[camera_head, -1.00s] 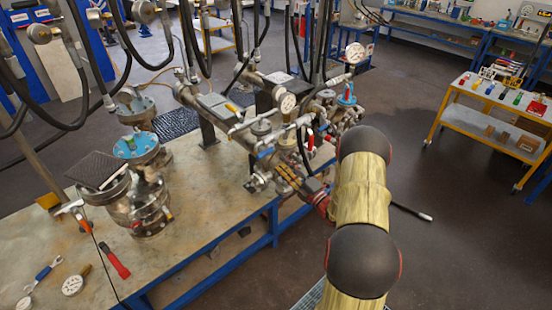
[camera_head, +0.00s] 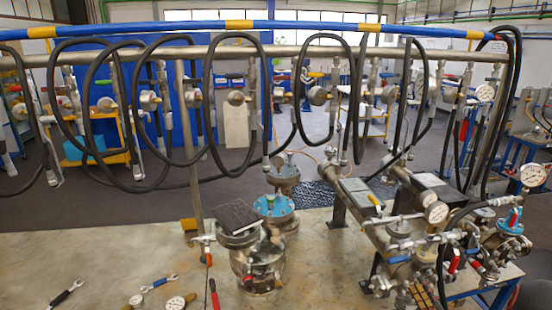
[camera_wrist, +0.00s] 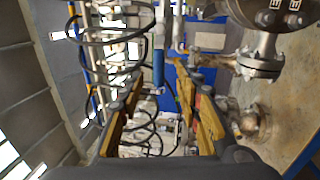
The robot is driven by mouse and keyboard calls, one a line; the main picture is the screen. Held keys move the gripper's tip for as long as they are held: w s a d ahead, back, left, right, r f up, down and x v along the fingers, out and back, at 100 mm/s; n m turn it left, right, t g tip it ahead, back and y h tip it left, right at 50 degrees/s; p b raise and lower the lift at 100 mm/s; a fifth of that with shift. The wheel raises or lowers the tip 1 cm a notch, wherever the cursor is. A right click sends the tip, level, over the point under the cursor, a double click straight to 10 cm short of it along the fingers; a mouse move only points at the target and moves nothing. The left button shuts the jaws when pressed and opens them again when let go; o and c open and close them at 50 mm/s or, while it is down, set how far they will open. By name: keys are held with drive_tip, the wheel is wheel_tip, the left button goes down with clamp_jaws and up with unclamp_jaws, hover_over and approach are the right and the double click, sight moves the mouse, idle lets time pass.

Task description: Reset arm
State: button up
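My gripper (camera_wrist: 160,112) shows in the wrist view, its two yellow-padded fingers spread apart with nothing between them. The arm and gripper are out of the head view. The wrist picture is turned sideways; beyond the fingers hang black hoses (camera_wrist: 150,130), and a metal flange (camera_wrist: 262,65) is at the right. In the head view, a flanged vessel (camera_head: 258,268) with a dark square pad (camera_head: 238,217) on it stands on the bench (camera_head: 90,260). A vessel with a blue top flange (camera_head: 273,206) stands behind it.
A pipe rail (camera_head: 300,50) with hanging black hoses spans the bench. Piping with valves and gauges (camera_head: 437,212) fills the right. Wrenches (camera_head: 67,293) and loose gauges (camera_head: 176,303) lie at the front left. The bench's left part is mostly clear.

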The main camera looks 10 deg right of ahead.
drive_tip(key=s+a+f+n+g+y, duration=0.2)
drive_tip(key=a+f+n+g+y, duration=0.3)
drive_tip(key=a+n, duration=0.5)
drive_tip(key=s+a+n+g+y+b, duration=0.1)
drive_tip(key=s+a+n+g+y, duration=0.1)
drive_tip(key=s+a+n+g, duration=0.45)
drive_tip(key=s+a+n+g+y+b, duration=0.1)
drive_tip(key=s+a+n+g+y, duration=0.15)
drive_tip(key=a+n, duration=0.7)
drive_tip(key=s+a+r+n+g+h+b, duration=0.2)
drive_tip(key=s+n+g+h, duration=0.15)
drive_tip(key=s+n, duration=0.4)
drive_tip(key=s+a+r+n+g+h+b, duration=0.1)
drive_tip(key=s+r+n+g+h+b, duration=0.25)
drive_tip(key=n, duration=0.75)
drive_tip(key=s+a+r+n+t+h+b, duration=0.3)
drive_tip(key=s+a+r+n+t, duration=0.1)
drive_tip(key=a+r+n+t, duration=0.2)
wheel_tip(320, 180, up, 3)
drive_tip(key=shift+a+f+n+b, duration=0.1)
drive_tip(key=shift+a+n+b, duration=0.25)
drive_tip(key=shift+a+n, duration=0.7)
drive_tip(key=shift+d, duration=0.3)
